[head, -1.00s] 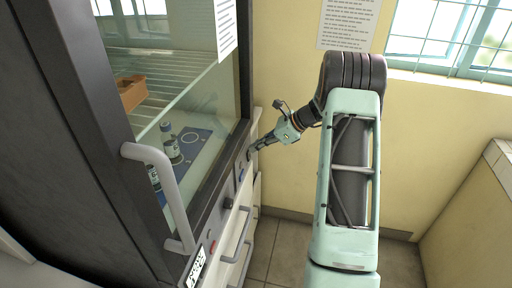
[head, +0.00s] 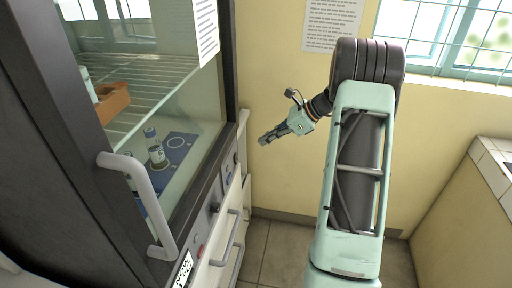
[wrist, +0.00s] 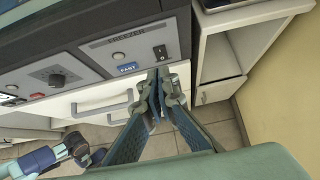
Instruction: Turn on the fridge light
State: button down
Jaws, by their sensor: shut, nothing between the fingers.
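The fridge has a dark frame and a glass door (head: 190,120), with a grey door handle (head: 140,200). Its control panel runs below the door.
Bottles (head: 155,148) and an orange-brown box (head: 112,101) are behind the glass. White drawers with grey handles (head: 228,243) lie below the panel. A yellow wall (head: 285,180) stands behind my gripper. A tiled counter (head: 490,165) is at right. Floor between is clear.

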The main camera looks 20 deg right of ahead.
jog(key=shift+v, duration=1.65)
jog(key=shift+w+a+r, duration=0.1)
jog(key=shift+r, duration=0.05)
